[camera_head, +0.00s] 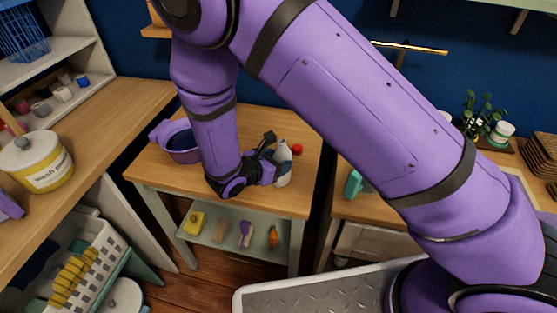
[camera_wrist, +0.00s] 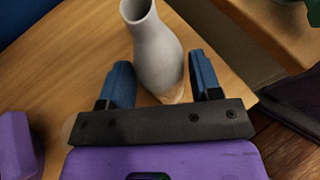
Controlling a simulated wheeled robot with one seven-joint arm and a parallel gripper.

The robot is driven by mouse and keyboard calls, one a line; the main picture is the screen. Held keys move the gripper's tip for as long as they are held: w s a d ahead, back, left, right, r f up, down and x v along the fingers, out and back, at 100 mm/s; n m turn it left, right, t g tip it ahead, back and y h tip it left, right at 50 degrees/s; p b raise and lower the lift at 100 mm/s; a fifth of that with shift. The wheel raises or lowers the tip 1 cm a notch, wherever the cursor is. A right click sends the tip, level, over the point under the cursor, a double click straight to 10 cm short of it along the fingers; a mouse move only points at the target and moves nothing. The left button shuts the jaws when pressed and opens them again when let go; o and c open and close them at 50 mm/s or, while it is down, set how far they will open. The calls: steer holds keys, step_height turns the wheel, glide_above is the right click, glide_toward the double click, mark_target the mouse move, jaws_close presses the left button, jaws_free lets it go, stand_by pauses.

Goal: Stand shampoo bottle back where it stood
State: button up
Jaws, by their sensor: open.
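The shampoo bottle (camera_head: 283,163), pale grey-white with a narrow neck, appears to stand upright on the small wooden table (camera_head: 285,122), near its right side. In the wrist view the bottle (camera_wrist: 157,52) rises between the two blue fingers of my gripper (camera_wrist: 161,78). The fingers are apart, one on each side of it, with a visible gap at least on the left. In the head view my gripper (camera_head: 270,162) is low at the bottle's left side. The bottle's lower end is partly hidden by the gripper in the wrist view.
A purple basin (camera_head: 181,155) stands at the table's left. A small red object (camera_head: 297,149) is just right of the bottle. The lower shelf (camera_head: 230,245) holds several small items. Another counter (camera_head: 365,207) with a teal object (camera_head: 353,184) lies to the right, across a gap.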

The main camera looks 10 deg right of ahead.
steer(key=shift+v, duration=2.9)
steer(key=shift+s+a+r, duration=0.15)
steer(key=shift+a, duration=0.05)
steer(key=v, duration=1.1)
steer(key=w+d+r+m+g+y, duration=0.1)
steer(key=d+r+m+g+y, duration=0.45)
steer(key=d+r+m, duration=1.15)
steer(key=s+d+r+m+t+y, duration=0.1)
steer(key=s+d+r+m+y, duration=0.1)
steer(key=s+d+r+m, duration=0.2)
steer(key=s+d+r+m+t+y, duration=0.1)
steer(key=s+d+r+m+y, duration=0.2)
steer(key=s+d+r, duration=0.6)
steer(key=s+d+m, duration=0.1)
steer(key=d, duration=0.4)
steer(key=shift+s+r+m, duration=0.2)
steer(key=shift+r+m, duration=0.1)
steer(key=shift+r, duration=0.05)
